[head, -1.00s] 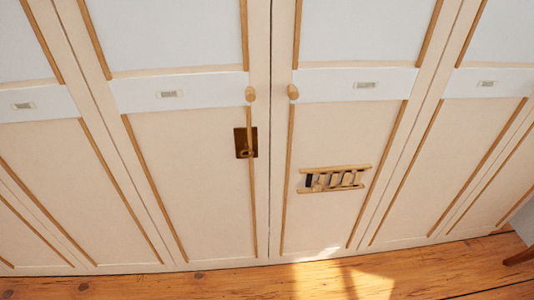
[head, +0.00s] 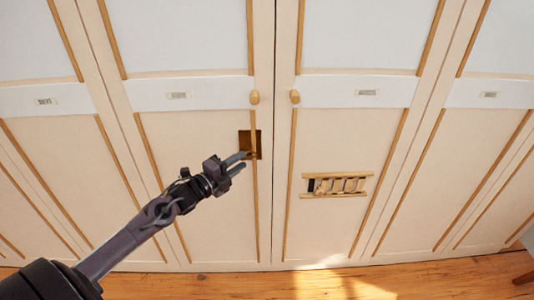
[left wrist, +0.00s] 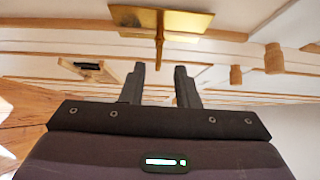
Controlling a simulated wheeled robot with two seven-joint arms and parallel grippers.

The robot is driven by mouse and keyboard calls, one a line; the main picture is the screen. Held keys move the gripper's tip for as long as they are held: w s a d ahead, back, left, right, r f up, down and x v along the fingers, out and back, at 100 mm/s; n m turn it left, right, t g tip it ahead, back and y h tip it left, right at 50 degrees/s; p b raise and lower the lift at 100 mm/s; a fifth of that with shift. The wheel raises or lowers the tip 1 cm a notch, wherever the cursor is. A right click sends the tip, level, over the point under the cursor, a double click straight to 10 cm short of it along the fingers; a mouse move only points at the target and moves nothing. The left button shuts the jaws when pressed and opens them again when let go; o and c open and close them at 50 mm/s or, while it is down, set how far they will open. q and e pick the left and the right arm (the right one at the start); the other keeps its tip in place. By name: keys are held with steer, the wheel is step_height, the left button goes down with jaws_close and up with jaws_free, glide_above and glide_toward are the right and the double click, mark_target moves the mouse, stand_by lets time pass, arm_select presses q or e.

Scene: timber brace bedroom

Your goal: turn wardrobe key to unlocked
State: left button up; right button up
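A brass lock plate (head: 257,140) sits on the wardrobe door left of the central seam, below a wooden knob. The plate also shows at the top of the left wrist view (left wrist: 190,22). The brass key (left wrist: 159,48) sticks out from the plate there, its end between the directions of the two fingertips. In the head view the key is hard to make out near the fingertips. My left gripper (head: 243,162) is open, its fingers pointing at the key from the lower left. In the left wrist view the gripper (left wrist: 160,70) looks empty. My right gripper is not in view.
Two wooden knobs, left (head: 254,97) and right (head: 294,97), flank the seam above the lock. A small wooden rack (head: 336,185) is fixed on the right door. Wooden floor (head: 330,281) lies below. The space before the right doors is clear.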

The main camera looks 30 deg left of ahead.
mark_target(254, 153)
arm_select(q)
steer(key=shift+x, duration=3.6)
steer(key=shift+a+f, duration=0.1)
steer(key=shift+a, duration=0.05)
jaws_close()
